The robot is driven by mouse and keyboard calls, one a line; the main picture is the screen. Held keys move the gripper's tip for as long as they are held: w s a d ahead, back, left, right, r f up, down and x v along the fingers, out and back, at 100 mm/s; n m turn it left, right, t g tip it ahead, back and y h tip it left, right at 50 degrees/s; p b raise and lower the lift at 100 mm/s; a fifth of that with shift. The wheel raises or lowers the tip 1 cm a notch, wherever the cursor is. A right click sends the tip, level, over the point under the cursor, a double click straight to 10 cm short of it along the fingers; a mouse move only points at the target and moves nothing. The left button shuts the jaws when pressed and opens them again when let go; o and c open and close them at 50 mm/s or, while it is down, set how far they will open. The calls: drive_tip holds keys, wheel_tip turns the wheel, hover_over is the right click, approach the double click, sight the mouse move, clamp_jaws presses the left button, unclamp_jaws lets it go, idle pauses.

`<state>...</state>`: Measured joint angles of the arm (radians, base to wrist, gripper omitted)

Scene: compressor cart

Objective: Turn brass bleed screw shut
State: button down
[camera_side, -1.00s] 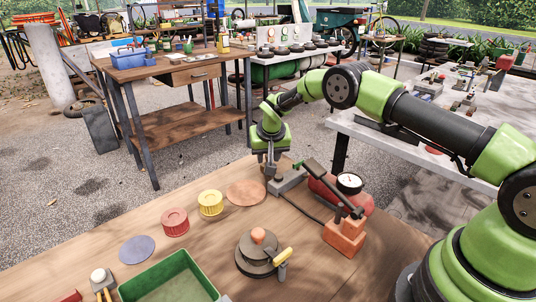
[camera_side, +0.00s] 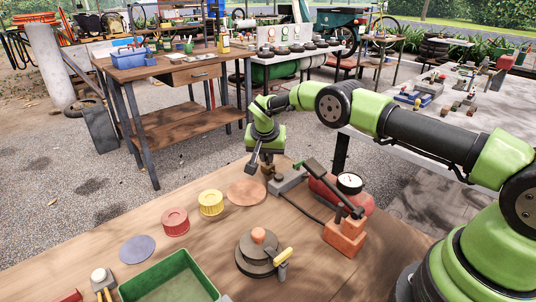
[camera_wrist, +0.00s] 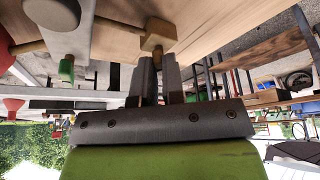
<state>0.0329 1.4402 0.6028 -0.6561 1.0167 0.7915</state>
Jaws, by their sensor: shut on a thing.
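The brass bleed screw (camera_wrist: 158,36) shows in the wrist view with a blocky brass head, its stem running left toward a grey fitting. In the side view my gripper (camera_side: 265,164) is low over the table's back edge, at the left end of a grey block (camera_side: 289,181). The brass head is small and partly hidden by the fingers there.
A red tank with a gauge (camera_side: 349,183) and an orange block with a dark lever (camera_side: 344,234) stand right of the grey block. A brown disc (camera_side: 247,192), yellow cap (camera_side: 211,203) and red cap (camera_side: 175,222) lie left. A green tray (camera_side: 168,280) is in front.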

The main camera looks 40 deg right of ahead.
drive_tip(key=shift+m, duration=0.4)
drive_tip(key=c, duration=1.2)
unclamp_jaws()
drive_tip(key=shift+r, duration=0.1)
drive_tip(key=v, duration=0.9)
drive_tip(key=shift+a+r, duration=0.25)
drive_tip(key=shift+r, duration=0.1)
drive_tip(key=shift+o, duration=0.4)
drive_tip(key=shift+s, duration=0.1)
